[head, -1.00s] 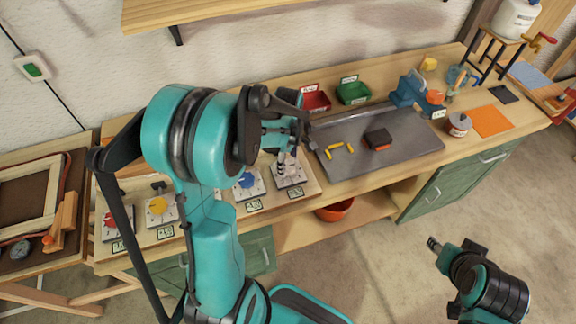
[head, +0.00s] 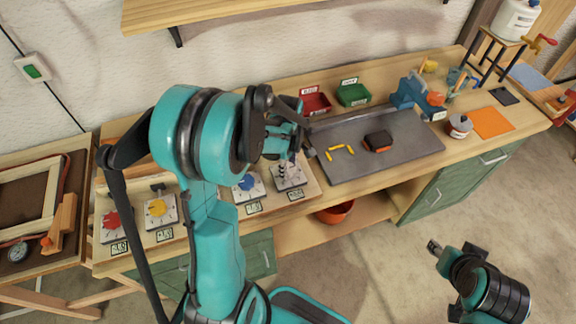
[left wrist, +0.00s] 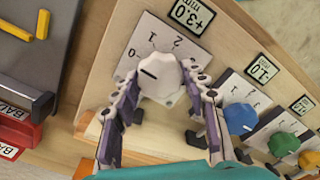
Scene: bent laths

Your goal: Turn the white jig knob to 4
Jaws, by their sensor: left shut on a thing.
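The white jig knob (left wrist: 160,75) sits on a pale dial plate (left wrist: 178,42) with printed numbers, at the right end of the jig board. A dark line on the knob's face points to the left and slightly up in the left wrist view. My left gripper (left wrist: 162,92) has a finger on each side of the knob and is shut on it. In the head view the left gripper (head: 285,165) is over this dial and hides most of the knob.
Blue (head: 247,182), yellow (head: 157,207) and red (head: 111,220) knobs stand left of the white one; a green knob (left wrist: 283,143) shows in the left wrist view. A grey mat (head: 400,150) with yellow pieces and a dark block lies to the right. Red (head: 316,103) and green (head: 353,94) bins stand behind.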

